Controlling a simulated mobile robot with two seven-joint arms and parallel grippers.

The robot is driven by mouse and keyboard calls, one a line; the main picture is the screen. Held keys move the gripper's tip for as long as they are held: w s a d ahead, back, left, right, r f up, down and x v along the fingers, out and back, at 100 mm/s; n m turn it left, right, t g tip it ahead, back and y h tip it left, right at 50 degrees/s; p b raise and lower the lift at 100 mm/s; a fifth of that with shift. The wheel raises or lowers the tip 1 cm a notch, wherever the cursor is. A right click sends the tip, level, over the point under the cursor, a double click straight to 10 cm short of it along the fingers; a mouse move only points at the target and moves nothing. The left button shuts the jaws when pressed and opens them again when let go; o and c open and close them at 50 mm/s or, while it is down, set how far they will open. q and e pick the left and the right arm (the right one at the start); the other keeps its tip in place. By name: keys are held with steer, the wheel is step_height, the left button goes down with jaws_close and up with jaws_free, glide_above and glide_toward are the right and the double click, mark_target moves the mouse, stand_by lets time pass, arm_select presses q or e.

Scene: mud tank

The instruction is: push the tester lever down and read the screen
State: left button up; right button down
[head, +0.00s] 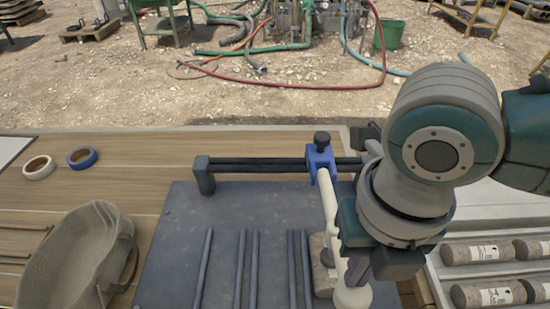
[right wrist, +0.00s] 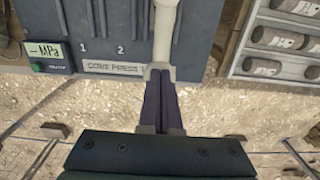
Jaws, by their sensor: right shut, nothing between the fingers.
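The tester is a dark grey plate (head: 180,245) with raised bars and a rail (head: 260,164) at its back; its front reads "CORE PRESS" in the right wrist view. A blue carriage (head: 320,158) with a black knob sits on the rail. The cream lever (head: 330,215) runs from it toward me and ends in a round knob; it also shows in the right wrist view (right wrist: 165,35). My right gripper (right wrist: 160,72) is shut and empty, its tips at the lever's near end; contact is unclear. The screen (right wrist: 45,50) shows "-- MPa". My left gripper is out of view.
A grey-brown core (head: 322,270) is partly hidden under the lever. A rack (head: 436,275) of labelled cores stands at the right. A canvas bag (head: 75,255) and two tape rolls (head: 38,168) (head: 82,158) lie on the wooden table at the left.

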steer(key=shift+f, duration=0.15)
steer(key=shift+s+f+b, duration=0.15)
steer(key=shift+f+b, duration=0.4)
steer(key=shift+f, duration=0.25)
steer(key=shift+s+f+b, duration=0.1)
steer(key=shift+f+b, duration=0.4)
steer(key=shift+f, duration=0.4)
stand_by(0.5)
steer(key=r+p, duration=0.4)
steer(key=r, duration=0.1)
steer(key=r+p, duration=0.2)
steer(key=shift+w+r+p, duration=0.25)
steer(key=shift+w+p, duration=0.1)
steer(key=shift+p, duration=0.05)
steer(key=r+p, duration=0.1)
steer(key=r, duration=0.1)
steer(key=r+p, duration=0.1)
steer(key=p, duration=0.1)
steer(key=r+p, duration=0.2)
steer(key=shift+w+r, duration=0.25)
steer(key=shift+r, duration=0.1)
